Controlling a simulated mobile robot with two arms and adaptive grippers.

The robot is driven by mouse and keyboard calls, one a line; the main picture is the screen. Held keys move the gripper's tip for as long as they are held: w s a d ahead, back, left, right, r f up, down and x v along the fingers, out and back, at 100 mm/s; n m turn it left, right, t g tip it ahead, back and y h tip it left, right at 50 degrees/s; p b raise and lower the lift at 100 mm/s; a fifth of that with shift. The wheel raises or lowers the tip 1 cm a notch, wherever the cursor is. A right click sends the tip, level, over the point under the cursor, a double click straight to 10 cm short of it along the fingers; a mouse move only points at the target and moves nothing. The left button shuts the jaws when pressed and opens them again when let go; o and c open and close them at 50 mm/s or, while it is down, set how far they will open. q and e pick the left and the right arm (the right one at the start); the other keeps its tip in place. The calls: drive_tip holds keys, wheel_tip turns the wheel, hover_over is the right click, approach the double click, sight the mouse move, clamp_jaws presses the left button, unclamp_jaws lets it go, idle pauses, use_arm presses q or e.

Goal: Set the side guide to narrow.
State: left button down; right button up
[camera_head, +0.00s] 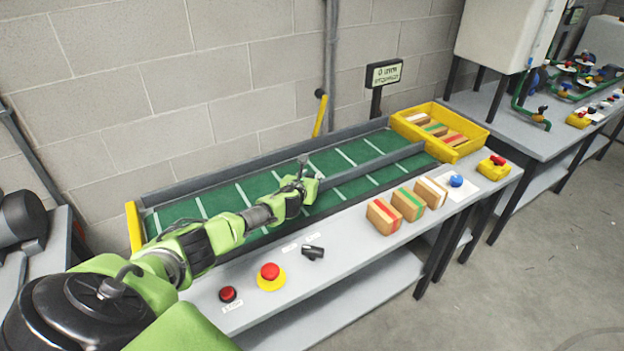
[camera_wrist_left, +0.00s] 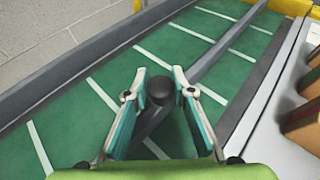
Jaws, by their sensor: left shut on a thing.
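The side guide (camera_head: 385,160) is a grey rail lying over the green conveyor belt, angled toward the crate end. It also shows in the left wrist view (camera_wrist_left: 218,52). A dark round knob (camera_wrist_left: 160,89) at its near end sits between the fingers of my left gripper (camera_head: 305,181). The gripper is shut on this knob, with one finger on each side. In the head view the knob is largely hidden by the gripper. The narrow and wide marks are not readable. My right gripper is not in view.
A yellow crate (camera_head: 478,129) with boxes stands at the belt's far end. Three striped boxes (camera_head: 409,205), a blue button (camera_head: 456,181), a red stop button (camera_head: 270,271) and a black switch (camera_head: 313,252) sit on the front ledge. A yellow lever (camera_head: 320,116) stands behind the belt.

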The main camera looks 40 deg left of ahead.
use_arm(q)
drive_tip(key=c, duration=1.7)
unclamp_jaws()
drive_tip(key=shift+w+a+r, duration=0.1)
drive_tip(key=shift+a+r, duration=0.15)
drive_tip(key=shift+a, duration=0.05)
drive_tip(key=shift+f, duration=0.2)
drive_tip(key=shift+v, duration=1.05)
drive_tip(key=v, duration=1)
drive_tip(key=shift+f, duration=0.15)
